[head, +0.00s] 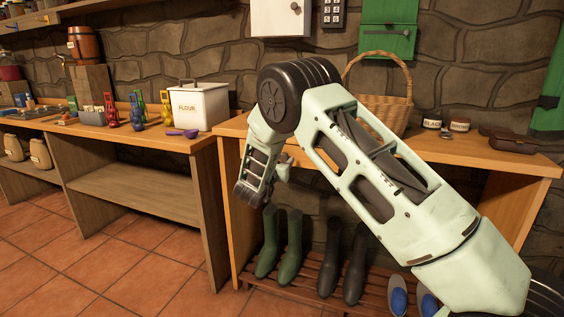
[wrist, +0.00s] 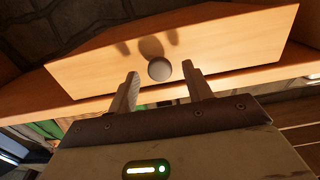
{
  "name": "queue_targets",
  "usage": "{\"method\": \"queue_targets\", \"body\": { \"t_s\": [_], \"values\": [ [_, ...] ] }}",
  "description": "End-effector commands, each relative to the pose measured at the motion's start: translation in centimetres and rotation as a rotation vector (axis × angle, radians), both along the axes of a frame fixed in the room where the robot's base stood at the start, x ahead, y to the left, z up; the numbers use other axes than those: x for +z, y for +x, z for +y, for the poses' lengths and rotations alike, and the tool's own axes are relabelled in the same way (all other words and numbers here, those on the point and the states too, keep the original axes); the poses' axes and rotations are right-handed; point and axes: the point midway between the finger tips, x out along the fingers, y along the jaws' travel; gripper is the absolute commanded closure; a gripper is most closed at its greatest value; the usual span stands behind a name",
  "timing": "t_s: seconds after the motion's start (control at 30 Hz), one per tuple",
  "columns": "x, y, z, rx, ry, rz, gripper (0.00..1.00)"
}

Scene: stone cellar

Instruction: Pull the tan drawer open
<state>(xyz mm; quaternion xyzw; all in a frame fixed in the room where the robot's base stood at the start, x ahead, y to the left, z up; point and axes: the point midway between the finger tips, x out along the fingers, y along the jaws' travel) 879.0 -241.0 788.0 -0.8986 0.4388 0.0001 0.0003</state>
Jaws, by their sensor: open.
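The tan drawer (wrist: 225,48) fills the upper part of the wrist view, with a flat light-wood front and a small round grey knob (wrist: 159,69) at its middle. My gripper (wrist: 160,79) is open and empty in front of it. In the picture its two fingertips lie left and right of the knob, apart from it. I cannot tell whether they reach past the knob in depth. Finger shadows fall on the drawer front. In the head view my arm covers the drawer area under the right wooden bench (head: 471,155), and my fingers are hard to make out there.
A wicker basket (head: 390,108), two labelled tins and a brown case (head: 513,140) stand on the bench. Green boots (head: 290,245), dark boots (head: 354,262) and blue-lined shoes stand on the low rack below. A flour tin (head: 199,107) stands on the left bench. Tiled floor at left is clear.

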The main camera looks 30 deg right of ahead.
Motion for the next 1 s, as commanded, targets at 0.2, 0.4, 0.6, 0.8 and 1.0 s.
{"method": "queue_targets", "body": {
  "t_s": [0.2,0.4,0.6,0.8,1.0],
  "values": [
    [0.0,0.9,-1.2,0.000,0.000,0.000,0.50],
    [0.0,1.0,-1.3,0.001,-0.001,0.001,0.50],
    [0.0,1.0,-1.3,0.000,-0.001,0.001,0.83],
    [0.0,0.9,-1.2,0.001,-0.001,0.001,1.00],
    [0.2,-0.2,0.3,0.003,-0.001,0.001,1.00]
  ]
}}
